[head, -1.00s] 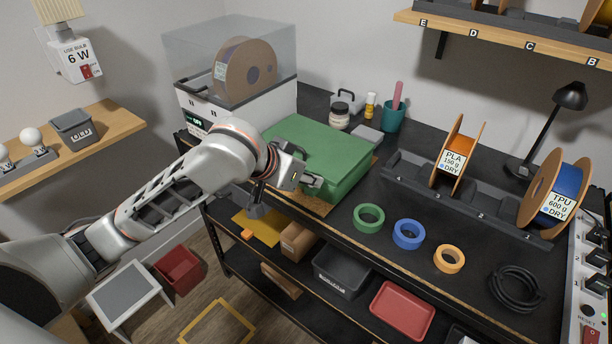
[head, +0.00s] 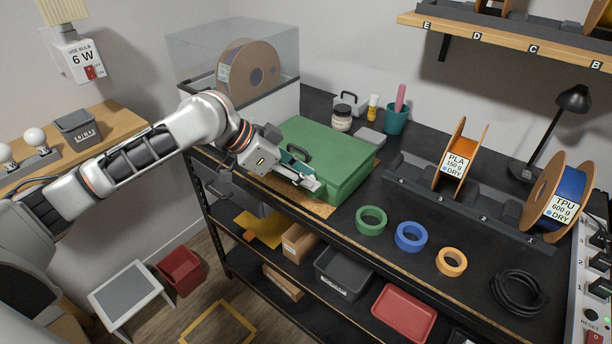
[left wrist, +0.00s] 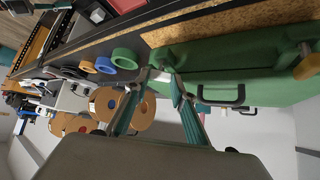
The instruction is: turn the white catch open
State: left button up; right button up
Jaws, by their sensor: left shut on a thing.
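The green case (head: 332,151) lies closed on the bench, with a dark handle (head: 297,153). My left gripper (head: 308,182) is at the case's near front edge, its fingers pointing down to the right. In the left wrist view its teal fingers (left wrist: 160,80) close around a small pale piece, the white catch (left wrist: 161,75), beside the green case (left wrist: 225,62). The catch is mostly hidden by the fingers, and its exact angle cannot be told. A second, yellowish catch (left wrist: 306,67) shows on the case at the right of that view. My right gripper is out of view.
A cork mat (head: 312,204) lies under the case. Green (head: 371,220), blue (head: 410,237) and orange (head: 451,262) tape rolls lie to the right. A spool dryer (head: 235,80) stands behind my arm. A dark spool rack (head: 450,207) runs along the bench.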

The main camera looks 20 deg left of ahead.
pick_arm(q)
jog(key=shift+w+a+m+g, duration=0.1)
jog(key=shift+w+m+g, duration=0.05)
jog(key=shift+m+g, duration=0.4)
jog(key=shift+m+h, duration=0.25)
jog(key=shift+h, duration=0.05)
jog(key=o, duration=1.1)
jog(key=shift+v, duration=4)
jog(key=shift+c, duration=0.3)
